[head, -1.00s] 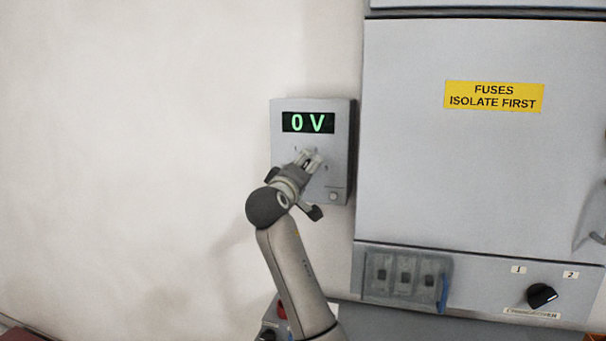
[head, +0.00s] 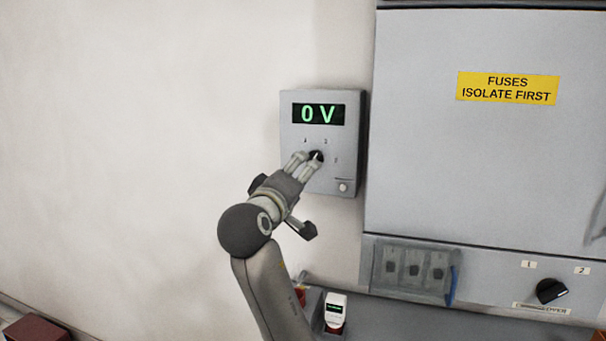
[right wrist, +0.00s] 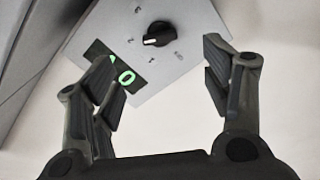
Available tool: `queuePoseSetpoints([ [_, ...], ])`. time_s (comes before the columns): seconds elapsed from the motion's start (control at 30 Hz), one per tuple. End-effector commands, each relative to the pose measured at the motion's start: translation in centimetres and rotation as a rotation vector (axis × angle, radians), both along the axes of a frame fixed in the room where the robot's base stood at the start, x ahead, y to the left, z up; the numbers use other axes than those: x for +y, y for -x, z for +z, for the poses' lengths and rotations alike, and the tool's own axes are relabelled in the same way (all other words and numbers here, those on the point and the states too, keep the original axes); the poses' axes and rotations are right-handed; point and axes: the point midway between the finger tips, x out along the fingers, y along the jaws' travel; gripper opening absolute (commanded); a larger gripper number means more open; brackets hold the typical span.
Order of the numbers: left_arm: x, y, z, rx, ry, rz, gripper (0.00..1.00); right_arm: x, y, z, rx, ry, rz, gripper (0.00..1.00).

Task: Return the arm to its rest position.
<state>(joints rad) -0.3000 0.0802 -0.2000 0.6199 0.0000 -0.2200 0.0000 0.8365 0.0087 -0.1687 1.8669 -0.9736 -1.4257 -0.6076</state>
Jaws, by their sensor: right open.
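My right gripper (head: 305,161) is in front of the grey meter box (head: 292,130) on the wall, its arm rising from the bottom of the head view. Its fingers are apart and empty. The box display reads "0 V". A black rotary knob (head: 316,156) on the box shows just beyond the fingertips, apart from them as far as I can tell. In the right wrist view, the open right gripper (right wrist: 160,68) frames the knob (right wrist: 158,34), with nothing between the fingers. My left gripper is not in view.
A large grey cabinet (head: 460,160) with a yellow "FUSES ISOLATE FIRST" label stands right of the box. Below are a fuse strip (head: 414,268) and a changeover knob (head: 551,291). A small white device (head: 335,311) sits on the ledge. The wall at left is bare.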

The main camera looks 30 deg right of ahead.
Motion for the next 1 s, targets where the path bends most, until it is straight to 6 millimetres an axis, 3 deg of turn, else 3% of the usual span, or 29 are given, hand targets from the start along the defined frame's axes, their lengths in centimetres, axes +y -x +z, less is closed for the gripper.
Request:
queuePoseSetpoints([
  [0.57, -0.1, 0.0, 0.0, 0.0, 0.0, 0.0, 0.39, 0.4, 0.4, 0.0, -0.001, 0.0, 0.001, 0.71],
  [0.67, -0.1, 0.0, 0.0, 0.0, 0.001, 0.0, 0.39, 0.4, 0.3, -0.8, 0.007, -0.009, 0.006, 0.71],
  [0.77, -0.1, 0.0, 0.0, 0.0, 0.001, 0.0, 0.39, 0.7, 0.2, -4.0, 0.036, -0.047, 0.035, 0.71],
  [0.87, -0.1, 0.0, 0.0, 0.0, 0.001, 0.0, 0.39, 1.2, 0.5, -9.6, 0.09, -0.122, 0.086, 0.71],
  [1.0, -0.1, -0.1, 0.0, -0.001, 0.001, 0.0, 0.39, 2.4, 2.5, -18.9, 0.18, -0.268, 0.162, 0.71],
])
